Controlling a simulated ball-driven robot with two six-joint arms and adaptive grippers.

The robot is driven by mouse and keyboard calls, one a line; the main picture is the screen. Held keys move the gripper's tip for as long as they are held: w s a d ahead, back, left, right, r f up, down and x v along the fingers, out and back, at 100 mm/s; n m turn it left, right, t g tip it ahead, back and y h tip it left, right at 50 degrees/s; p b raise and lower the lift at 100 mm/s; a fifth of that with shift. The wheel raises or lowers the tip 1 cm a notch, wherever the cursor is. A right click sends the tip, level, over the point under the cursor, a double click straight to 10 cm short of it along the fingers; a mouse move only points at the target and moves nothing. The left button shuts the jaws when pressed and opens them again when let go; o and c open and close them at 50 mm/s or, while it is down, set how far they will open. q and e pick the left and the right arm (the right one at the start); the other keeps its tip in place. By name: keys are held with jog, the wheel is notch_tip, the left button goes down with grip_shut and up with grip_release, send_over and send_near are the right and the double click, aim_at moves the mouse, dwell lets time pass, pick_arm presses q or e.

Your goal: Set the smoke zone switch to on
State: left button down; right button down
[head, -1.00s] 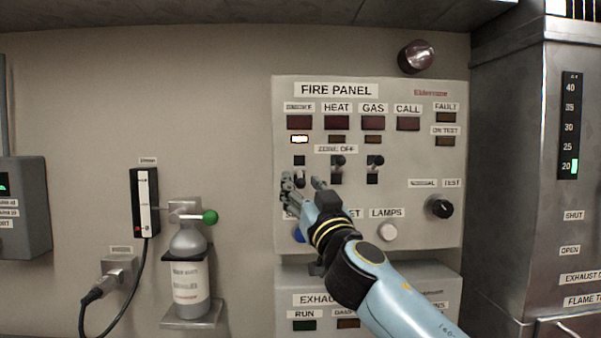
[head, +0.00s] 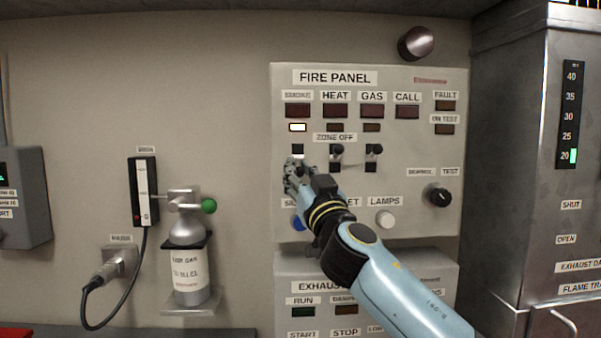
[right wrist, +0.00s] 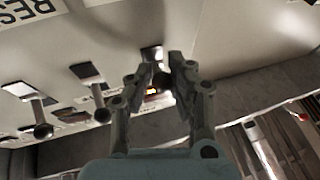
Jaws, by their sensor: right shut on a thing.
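The fire panel (head: 400,225) is on the wall. Its smoke zone switch (head: 297,149) is the leftmost of three under the lit white smoke lamp (head: 298,127). My left gripper is not in view.
The heat switch (head: 336,149) and gas switch (head: 374,150) are close to the right, levers up. A blue button (head: 298,223) sits below my gripper, partly covered. The white lamps button (head: 385,219) and a black knob (head: 438,195) are further right.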

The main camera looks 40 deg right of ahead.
aim_at(300, 167)
jog(key=shift+s+a+r+m+g+p, duration=0.15)
jog(key=shift+r+m+g+p, duration=0.75)
jog(key=shift+p, duration=3.25)
jog(key=shift+r+n+g+y+p, duration=0.3)
jog(key=shift+g+p, duration=0.05)
jog(key=shift+g, duration=0.55)
jog(key=g, duration=0.1)
jog(key=r+g+y, duration=0.1)
jog(key=g, duration=0.1)
jog(key=shift+r+m+p, duration=0.1)
jog(key=shift+m+p, duration=0.3)
jog(key=shift+w+r+m+g+y, duration=0.15)
jog(key=shift+r+g+y, duration=0.1)
jog(key=shift+g, duration=0.35)
jog(key=shift+w+r+m+g+y, duration=0.1)
jog(key=shift+r+m+g+y, duration=0.1)
jog(key=shift+g, duration=0.4)
jog(key=shift+r, duration=0.15)
jog(key=c, duration=1.6)
grip_release()
jog(key=o, duration=0.4)
jog(key=shift+w, duration=0.1)
jog(key=shift+o, duration=0.2)
jog(key=shift+f, duration=0.2)
